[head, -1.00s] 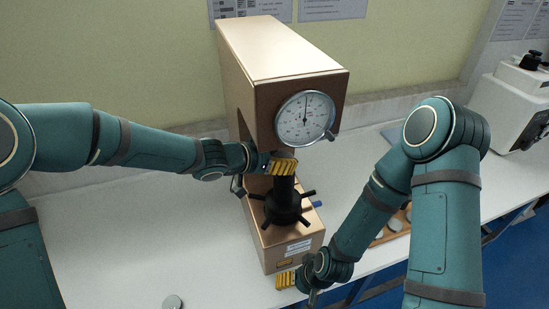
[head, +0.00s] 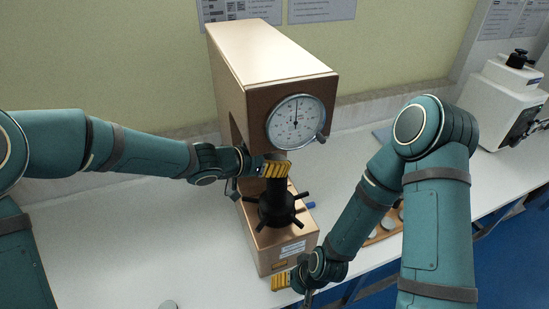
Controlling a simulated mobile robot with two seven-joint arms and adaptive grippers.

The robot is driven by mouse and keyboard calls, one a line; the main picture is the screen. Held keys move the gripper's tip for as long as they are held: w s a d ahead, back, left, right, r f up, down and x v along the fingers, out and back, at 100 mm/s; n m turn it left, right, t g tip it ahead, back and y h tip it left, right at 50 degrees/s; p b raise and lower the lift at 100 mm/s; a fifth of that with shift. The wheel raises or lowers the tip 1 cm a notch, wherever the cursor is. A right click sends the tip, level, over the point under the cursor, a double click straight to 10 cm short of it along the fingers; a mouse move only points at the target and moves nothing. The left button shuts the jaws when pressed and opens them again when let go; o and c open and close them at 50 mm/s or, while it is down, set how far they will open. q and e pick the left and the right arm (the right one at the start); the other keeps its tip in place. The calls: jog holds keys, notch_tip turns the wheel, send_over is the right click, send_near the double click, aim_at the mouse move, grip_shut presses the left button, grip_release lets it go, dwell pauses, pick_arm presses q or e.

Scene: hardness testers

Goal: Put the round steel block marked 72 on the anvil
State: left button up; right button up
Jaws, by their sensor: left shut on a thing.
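The copper-coloured hardness tester (head: 275,60) stands on the bench with its round dial facing me. Its black screw column with a spoked handwheel (head: 277,206) rises under the head. My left gripper (head: 274,169) is at the top of this column, in the gap below the dial. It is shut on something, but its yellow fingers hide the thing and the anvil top. I cannot read any mark. My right gripper (head: 281,282) is low, at the front of the tester base by the bench edge; its opening is not clear.
A wooden tray (head: 381,232) with round discs lies right of the tester, partly behind my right arm. Another round disc (head: 168,305) lies at the bottom edge. A white machine (head: 503,100) stands at the back right. The bench (head: 110,240) left of the tester is mostly clear.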

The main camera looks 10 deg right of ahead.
pick_arm(q)
jog(key=shift+f, duration=0.15)
jog(key=o, duration=1.1)
jog(key=shift+c, duration=0.5)
jog(key=s+a+p, duration=0.3)
jog(key=a, duration=0.3)
jog(key=shift+a, duration=0.15)
